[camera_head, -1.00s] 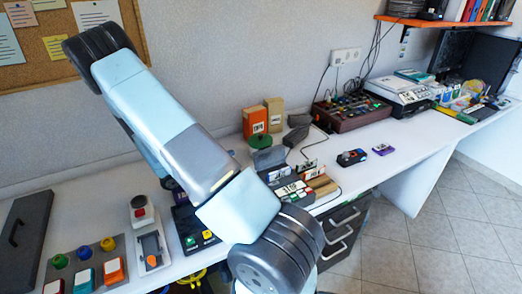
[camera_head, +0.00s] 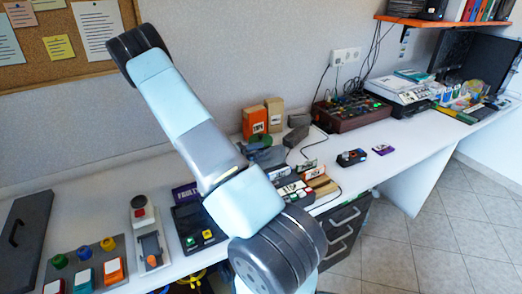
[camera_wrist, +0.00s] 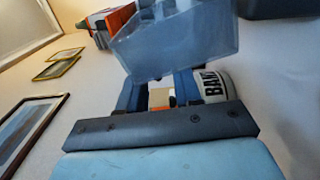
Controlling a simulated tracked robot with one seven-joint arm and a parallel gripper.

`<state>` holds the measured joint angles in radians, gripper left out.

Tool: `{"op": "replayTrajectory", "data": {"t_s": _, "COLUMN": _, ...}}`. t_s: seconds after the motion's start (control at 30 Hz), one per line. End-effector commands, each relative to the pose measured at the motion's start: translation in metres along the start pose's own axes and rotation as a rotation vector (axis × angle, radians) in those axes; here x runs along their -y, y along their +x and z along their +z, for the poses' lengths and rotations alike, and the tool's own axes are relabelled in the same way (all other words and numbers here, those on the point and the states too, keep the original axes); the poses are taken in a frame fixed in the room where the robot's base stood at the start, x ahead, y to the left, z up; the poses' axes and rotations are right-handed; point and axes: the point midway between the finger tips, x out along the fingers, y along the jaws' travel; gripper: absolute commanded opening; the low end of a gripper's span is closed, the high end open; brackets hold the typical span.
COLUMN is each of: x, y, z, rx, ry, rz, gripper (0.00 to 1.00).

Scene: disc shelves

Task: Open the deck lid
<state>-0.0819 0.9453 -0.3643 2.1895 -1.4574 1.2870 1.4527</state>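A clear grey box-like cover (camera_wrist: 180,40), possibly the deck lid, fills the top middle of the wrist view, just beyond my fingers. Whether it is touched, and its hinge, I cannot tell. My gripper (camera_wrist: 160,92) shows in the wrist view with its two blue fingers apart. A small white and orange patch shows in the gap between them, seemingly behind. A pale round item with dark letters (camera_wrist: 212,84) is just right of the right finger. In the head view my arm hides part of the bench, and I cannot clearly make out the gripper or the lid.
The white bench (camera_head: 390,178) holds a panel with coloured buttons (camera_head: 88,262), a grey lever box (camera_head: 150,245), a dark-red box with knobs (camera_head: 350,112) and an orange box (camera_head: 254,122). A dark handled panel (camera_head: 20,240) lies at the left.

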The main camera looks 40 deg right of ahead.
Motion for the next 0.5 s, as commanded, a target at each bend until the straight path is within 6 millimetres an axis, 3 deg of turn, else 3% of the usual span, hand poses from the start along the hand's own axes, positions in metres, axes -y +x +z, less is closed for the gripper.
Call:
{"op": "replayTrajectory", "data": {"t_s": 0.2, "x": 0.000, "y": 0.014, "z": 0.000, "rx": 0.000, "ry": -0.001, "rz": 0.000, "gripper": 0.34}}
{"op": "replayTrajectory", "data": {"t_s": 0.5, "x": 0.000, "y": 0.016, "z": 0.000, "rx": 0.000, "ry": -0.001, "rz": 0.000, "gripper": 0.34}}
